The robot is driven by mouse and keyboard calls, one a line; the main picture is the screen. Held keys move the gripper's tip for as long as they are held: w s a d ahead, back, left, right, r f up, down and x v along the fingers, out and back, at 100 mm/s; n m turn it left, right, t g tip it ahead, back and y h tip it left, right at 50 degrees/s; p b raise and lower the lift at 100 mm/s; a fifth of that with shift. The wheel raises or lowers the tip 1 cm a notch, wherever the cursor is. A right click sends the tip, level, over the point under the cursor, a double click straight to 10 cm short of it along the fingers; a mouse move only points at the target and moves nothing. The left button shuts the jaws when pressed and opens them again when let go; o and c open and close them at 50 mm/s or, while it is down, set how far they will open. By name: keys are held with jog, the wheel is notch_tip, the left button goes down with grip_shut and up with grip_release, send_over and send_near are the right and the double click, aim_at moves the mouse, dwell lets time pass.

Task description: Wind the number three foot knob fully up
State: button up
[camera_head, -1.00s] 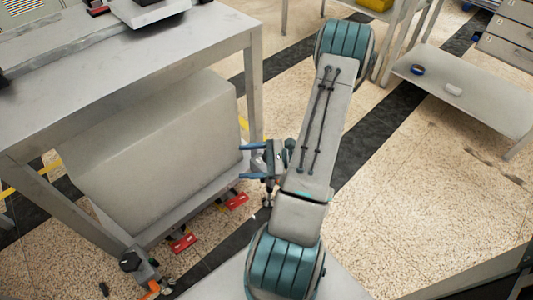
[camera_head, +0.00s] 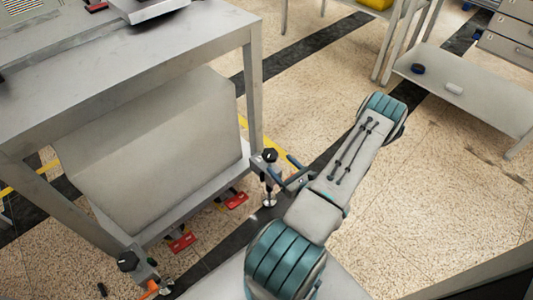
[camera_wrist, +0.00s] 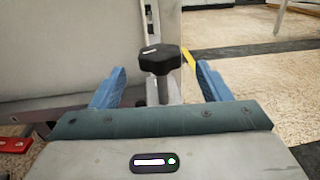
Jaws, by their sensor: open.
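A black lobed foot knob (camera_head: 270,155) stands on a threaded post at the right-hand corner of the bench's lower frame, with a round metal foot (camera_head: 269,201) below it. In the wrist view the knob (camera_wrist: 160,60) is upright between and slightly beyond my two blue fingers. My gripper (camera_head: 281,172) is open and empty, with a visible gap on both sides of the knob in the wrist view. A second black knob (camera_head: 129,261) is on the near left corner. I cannot read a number on either knob.
The grey bench (camera_head: 150,75) has a large pale block (camera_head: 150,150) under its top. Red pedals (camera_head: 182,241) lie along its lower edge. A low shelf (camera_head: 470,95) stands at the right.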

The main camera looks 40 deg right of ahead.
aim_at(267, 150)
jog(key=w+b, duration=0.2)
jog(key=w, duration=0.6)
jog(key=shift+w, duration=0.4)
jog(key=c, duration=1)
